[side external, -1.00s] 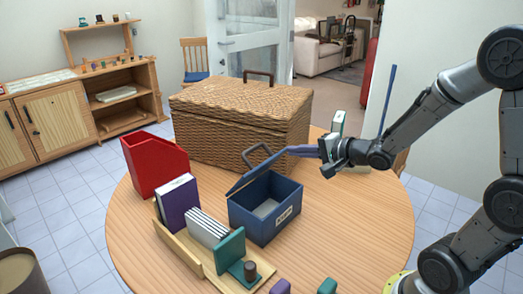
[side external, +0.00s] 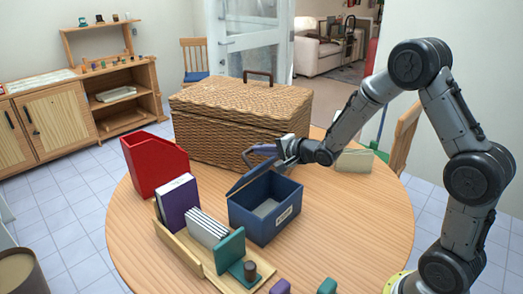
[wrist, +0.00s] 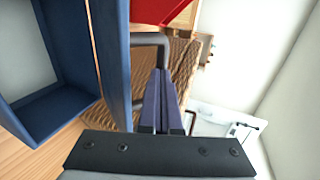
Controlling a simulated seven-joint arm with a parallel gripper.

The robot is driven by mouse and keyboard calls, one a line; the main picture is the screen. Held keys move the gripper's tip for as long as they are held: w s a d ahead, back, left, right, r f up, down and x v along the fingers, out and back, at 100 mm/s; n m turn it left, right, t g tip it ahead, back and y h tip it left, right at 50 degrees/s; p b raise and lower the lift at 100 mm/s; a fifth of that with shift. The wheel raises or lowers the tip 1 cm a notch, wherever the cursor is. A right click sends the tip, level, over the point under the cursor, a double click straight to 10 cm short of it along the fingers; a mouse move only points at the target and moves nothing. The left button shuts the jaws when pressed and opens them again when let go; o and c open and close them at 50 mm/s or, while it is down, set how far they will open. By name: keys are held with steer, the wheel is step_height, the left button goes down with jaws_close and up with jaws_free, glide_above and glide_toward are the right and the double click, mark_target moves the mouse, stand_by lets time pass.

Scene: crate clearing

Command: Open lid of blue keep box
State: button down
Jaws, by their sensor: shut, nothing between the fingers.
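The blue keep box (side external: 262,222) stands on the round table with a white label on its front. Its lid (side external: 250,177) is raised and tilted, so the empty-looking inside shows. In the wrist view the box (wrist: 40,105) is at left and the lid (wrist: 111,60) is a blue upright strip beside it. The lid's grey handle (wrist: 160,38) sticks out on the side away from the box. My gripper (side external: 250,151) is shut and empty at the lid's outer side, its purple fingers (wrist: 160,75) close to the handle. I cannot tell whether they touch it.
A large wicker hamper (side external: 235,120) stands behind the box. A red file holder (side external: 155,165) and a wooden rack (side external: 225,275) with books are to the left. Small purple (side external: 281,287) and teal (side external: 327,286) things lie at the front.

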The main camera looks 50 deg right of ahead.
steer(key=shift+w+a+r, duration=0.1)
steer(key=shift+w+r, duration=0.15)
steer(key=shift+w, duration=0.8)
steer(key=shift+w+r, duration=0.25)
steer(key=shift+w, duration=0.8)
steer(key=s+a+r+n+t+h, duration=0.1)
steer(key=s+a+r+n, duration=0.25)
steer(key=s+r, duration=1.55)
steer(key=s+a+f+n+g, duration=0.1)
steer(key=s+f+n+g, duration=0.3)
steer(key=s+n, duration=0.3)
steer(key=s+a+f+n+g, duration=0.2)
steer(key=s+f+n+g, duration=0.3)
steer(key=s, duration=0.9)
step_height(320, 180, down, 3)
steer(key=shift+r+n+y, duration=0.2)
steer(key=shift+n+y, duration=0.1)
steer(key=shift+n, duration=0.75)
